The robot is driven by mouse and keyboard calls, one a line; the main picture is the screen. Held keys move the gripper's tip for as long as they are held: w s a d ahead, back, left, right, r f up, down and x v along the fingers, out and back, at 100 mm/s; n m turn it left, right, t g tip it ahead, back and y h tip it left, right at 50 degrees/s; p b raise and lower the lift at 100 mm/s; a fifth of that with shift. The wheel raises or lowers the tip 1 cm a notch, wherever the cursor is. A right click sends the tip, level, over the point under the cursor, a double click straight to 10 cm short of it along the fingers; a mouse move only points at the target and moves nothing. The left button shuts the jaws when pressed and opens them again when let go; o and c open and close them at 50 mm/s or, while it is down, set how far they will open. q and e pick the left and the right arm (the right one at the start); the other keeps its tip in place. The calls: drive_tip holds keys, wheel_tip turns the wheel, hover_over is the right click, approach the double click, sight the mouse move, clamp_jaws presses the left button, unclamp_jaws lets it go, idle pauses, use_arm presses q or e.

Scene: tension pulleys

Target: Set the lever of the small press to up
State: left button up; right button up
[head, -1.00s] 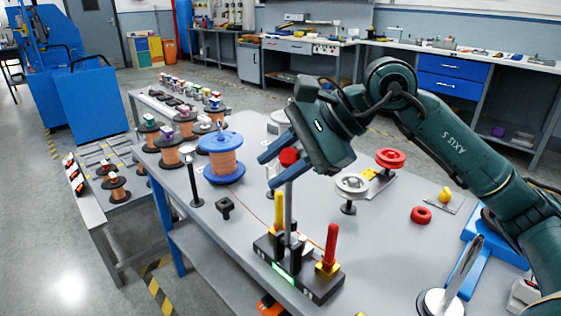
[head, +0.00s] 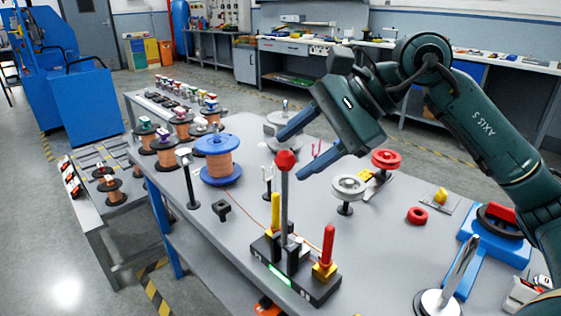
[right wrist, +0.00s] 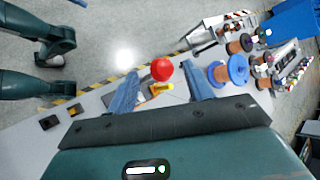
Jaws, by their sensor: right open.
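The small press (head: 318,287) is a dark base with a green lit strip, at the front middle of the table. Its lever (head: 284,210) is a grey rod standing nearly upright with a red ball knob (head: 285,159) on top. A yellow handle (head: 275,213) and a red handle (head: 328,246) also stand on the base. My right gripper (head: 291,155) is open, its blue fingers spread beside the knob. In the right wrist view the knob (right wrist: 162,69) appears between the fingertips, with clear gaps on both sides. My left gripper is not in view.
A blue spool of copper wire (head: 219,160) and a black post (head: 189,180) stand left of the press. A grey pulley (head: 348,188), a red pulley (head: 386,160) and a red ring (head: 417,215) are to the right. Bare tabletop lies right of the press.

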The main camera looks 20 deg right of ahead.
drive_tip(key=v, duration=0.7)
drive_tip(key=shift+s+d+r, duration=0.15)
drive_tip(key=shift+d, duration=0.05)
